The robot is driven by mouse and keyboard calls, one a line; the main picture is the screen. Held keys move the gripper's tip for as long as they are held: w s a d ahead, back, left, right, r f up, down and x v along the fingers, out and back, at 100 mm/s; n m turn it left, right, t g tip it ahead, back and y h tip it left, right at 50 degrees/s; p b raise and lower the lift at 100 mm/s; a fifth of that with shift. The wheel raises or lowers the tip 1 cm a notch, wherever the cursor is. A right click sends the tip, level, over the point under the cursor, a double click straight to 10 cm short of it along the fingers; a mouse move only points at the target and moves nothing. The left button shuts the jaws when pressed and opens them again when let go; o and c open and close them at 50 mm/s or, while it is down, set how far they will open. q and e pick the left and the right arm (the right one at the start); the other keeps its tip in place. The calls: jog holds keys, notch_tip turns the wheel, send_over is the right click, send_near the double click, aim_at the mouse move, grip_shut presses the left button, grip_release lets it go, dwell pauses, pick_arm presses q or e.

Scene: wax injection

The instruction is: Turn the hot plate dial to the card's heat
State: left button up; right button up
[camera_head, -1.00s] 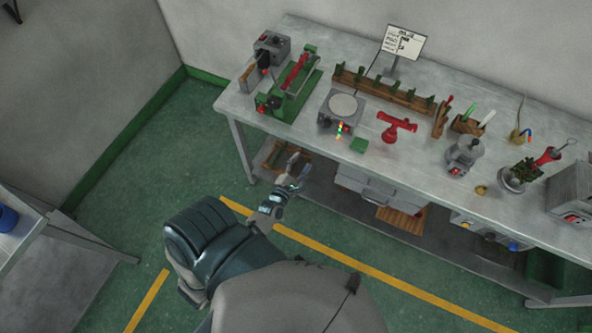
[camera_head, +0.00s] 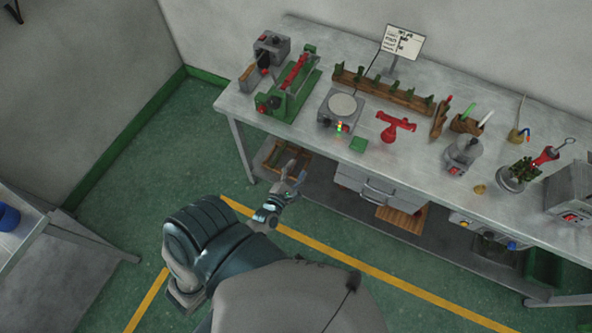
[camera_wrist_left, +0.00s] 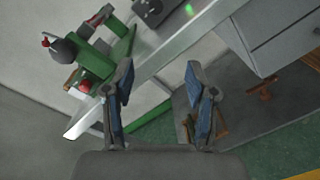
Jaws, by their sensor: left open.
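The hot plate (camera_head: 341,106) is a grey box with a round pale top, standing near the front edge of the bench. Coloured lights, green and red, show on its front, and its dial is too small to make out. A white card (camera_head: 402,42) with dark writing stands on a post behind it; I cannot read the text. My left gripper (camera_head: 294,172) is open and empty, below and in front of the bench edge, apart from the hot plate. In the left wrist view the open fingers (camera_wrist_left: 159,95) face the bench edge. My right gripper is not in view.
A green clamp-like device (camera_head: 290,94) stands left of the hot plate. Drawers (camera_head: 365,186) hang under the bench (camera_head: 470,205). Green floor is free in front.

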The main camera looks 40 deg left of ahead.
pick_arm(q)
jog(key=s+d, duration=0.2)
jog(key=s, duration=1)
jog(key=shift+r, duration=0.15)
jog(key=shift+w, duration=0.15)
